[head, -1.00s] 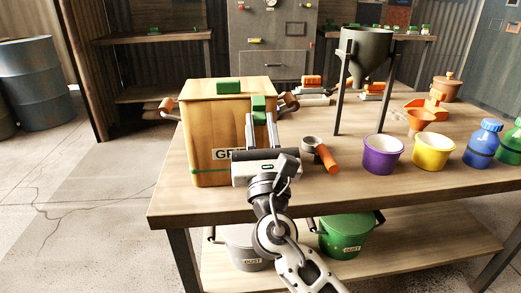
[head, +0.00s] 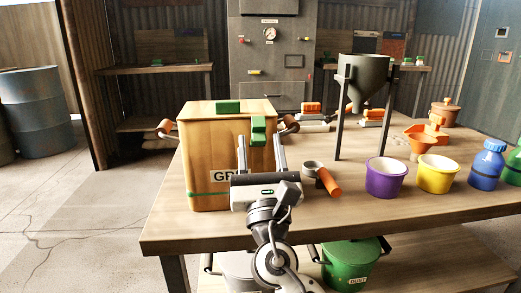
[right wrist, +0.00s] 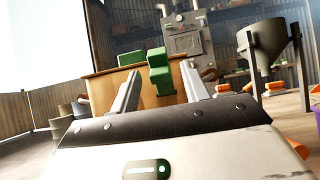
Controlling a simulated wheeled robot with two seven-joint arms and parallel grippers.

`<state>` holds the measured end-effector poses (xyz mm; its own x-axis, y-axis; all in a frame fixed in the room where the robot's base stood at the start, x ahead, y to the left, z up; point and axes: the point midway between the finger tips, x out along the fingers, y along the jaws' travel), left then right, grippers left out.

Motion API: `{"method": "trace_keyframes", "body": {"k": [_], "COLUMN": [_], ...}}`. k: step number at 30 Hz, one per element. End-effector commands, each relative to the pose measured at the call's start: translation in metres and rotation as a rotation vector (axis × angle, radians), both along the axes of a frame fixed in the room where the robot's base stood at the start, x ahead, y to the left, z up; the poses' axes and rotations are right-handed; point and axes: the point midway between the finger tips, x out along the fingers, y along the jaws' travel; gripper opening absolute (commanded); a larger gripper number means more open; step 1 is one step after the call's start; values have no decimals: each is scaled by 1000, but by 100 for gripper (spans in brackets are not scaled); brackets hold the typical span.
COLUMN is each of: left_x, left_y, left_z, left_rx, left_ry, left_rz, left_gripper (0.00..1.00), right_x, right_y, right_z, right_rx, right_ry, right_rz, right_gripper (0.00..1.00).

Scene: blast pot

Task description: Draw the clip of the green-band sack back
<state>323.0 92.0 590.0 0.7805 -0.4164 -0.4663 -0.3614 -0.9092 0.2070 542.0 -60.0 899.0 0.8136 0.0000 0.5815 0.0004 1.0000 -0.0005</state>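A wooden box (head: 205,150) with a partly hidden label starting "GR" and a green stripe low on it stands on the table. A green block (head: 228,106) sits on its lid. An upright green clip-like piece (head: 258,128) is at its front upper edge; it also shows in the right wrist view (right wrist: 160,78). My right gripper (head: 260,146) is open in front of the box. Its fingers appear on either side of the green piece in the right wrist view (right wrist: 158,76), with gaps; the depth between them is unclear. I cannot make out a green-band sack. My left gripper is out of view.
Right of my gripper lies an orange-handled tool (head: 325,182). A hopper (head: 363,80) on legs, a purple bucket (head: 385,178), a yellow bucket (head: 436,173) and a blue bottle (head: 487,164) stand further right. Orange-topped pale items (head: 311,112) lie behind. The table's front left is clear.

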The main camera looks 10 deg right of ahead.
Motion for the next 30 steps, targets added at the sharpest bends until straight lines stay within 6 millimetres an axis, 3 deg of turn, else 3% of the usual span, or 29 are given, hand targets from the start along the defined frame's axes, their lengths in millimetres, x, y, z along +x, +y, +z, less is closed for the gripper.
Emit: {"method": "trace_keyframes", "body": {"k": [11,24,30], "left_x": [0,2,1], "left_y": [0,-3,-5], "left_z": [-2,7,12], "left_rx": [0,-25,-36], "left_ry": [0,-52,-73], "left_rz": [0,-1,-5], "left_gripper": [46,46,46], "right_x": [-9,-80,-96], "right_y": [0,0,0], "right_z": [-9,-60,-69], "right_rx": [1,-1,0], "right_ry": [3,3,0], "right_rz": [1,0,0], "right_gripper": [45,45,45]}}
